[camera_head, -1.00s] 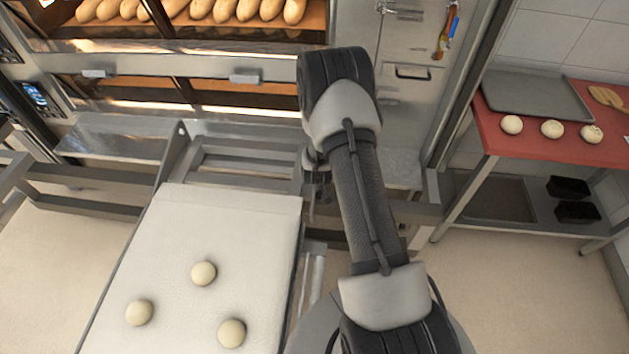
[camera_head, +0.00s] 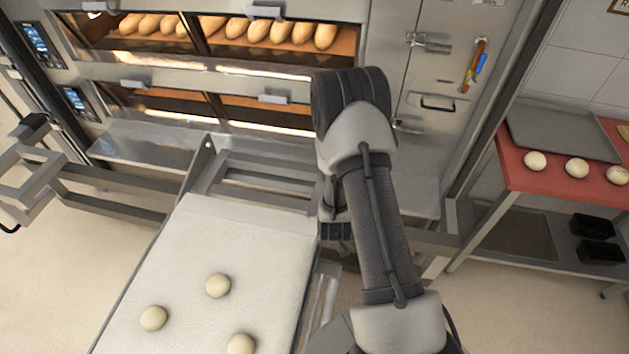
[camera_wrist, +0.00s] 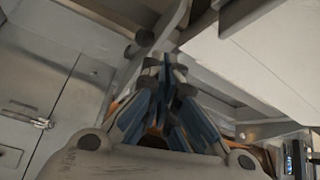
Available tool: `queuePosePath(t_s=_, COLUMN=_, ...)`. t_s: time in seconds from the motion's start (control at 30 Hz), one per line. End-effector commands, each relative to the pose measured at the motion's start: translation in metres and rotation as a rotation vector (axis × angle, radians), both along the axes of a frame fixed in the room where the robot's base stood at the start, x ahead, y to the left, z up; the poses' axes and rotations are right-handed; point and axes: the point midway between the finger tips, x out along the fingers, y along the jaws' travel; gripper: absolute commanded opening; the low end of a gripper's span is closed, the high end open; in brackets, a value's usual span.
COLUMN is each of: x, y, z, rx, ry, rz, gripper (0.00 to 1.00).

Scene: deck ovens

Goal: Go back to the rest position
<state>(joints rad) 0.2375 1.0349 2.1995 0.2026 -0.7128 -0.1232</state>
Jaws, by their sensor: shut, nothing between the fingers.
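My gripper (camera_wrist: 165,70) is shut and empty in the wrist view, its blue-grey fingers together. In the head view my gripper (camera_head: 337,236) shows only in part, hanging beside my arm, which hides some of it. It is just right of the white loading belt (camera_head: 265,217), near the belt's far right corner. The belt also shows at the upper right of the wrist view (camera_wrist: 265,55). My arm is bent, with its elbow raised in front of the ovens.
Dough balls (camera_head: 218,285) lie on the belt. The deck oven (camera_head: 240,75) with loaves stands behind, its steel ledge (camera_head: 150,150) and the loader's frame (camera_head: 110,188) close by. At right, a red-topped table (camera_head: 535,180) holds a grey tray (camera_head: 565,132) and dough balls. Floor shows between.

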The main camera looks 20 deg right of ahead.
Motion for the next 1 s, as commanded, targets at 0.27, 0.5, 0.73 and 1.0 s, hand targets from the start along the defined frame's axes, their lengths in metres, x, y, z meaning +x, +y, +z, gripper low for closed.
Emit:
queuePosePath(t_s=0.27, x=0.006, y=0.002, z=0.011, rx=0.004, ry=-0.005, rz=0.006, gripper=0.00)
queuePosePath(t_s=0.5, x=0.027, y=0.030, z=0.102, rx=0.061, ry=-0.001, rz=0.060, gripper=0.00)
queuePosePath(t_s=0.73, x=0.011, y=0.069, z=0.208, rx=0.115, ry=0.031, rz=0.138, gripper=0.00)
queuePosePath(t_s=1.0, x=-0.053, y=0.109, z=0.312, rx=0.144, ry=0.078, rz=0.225, gripper=0.00)
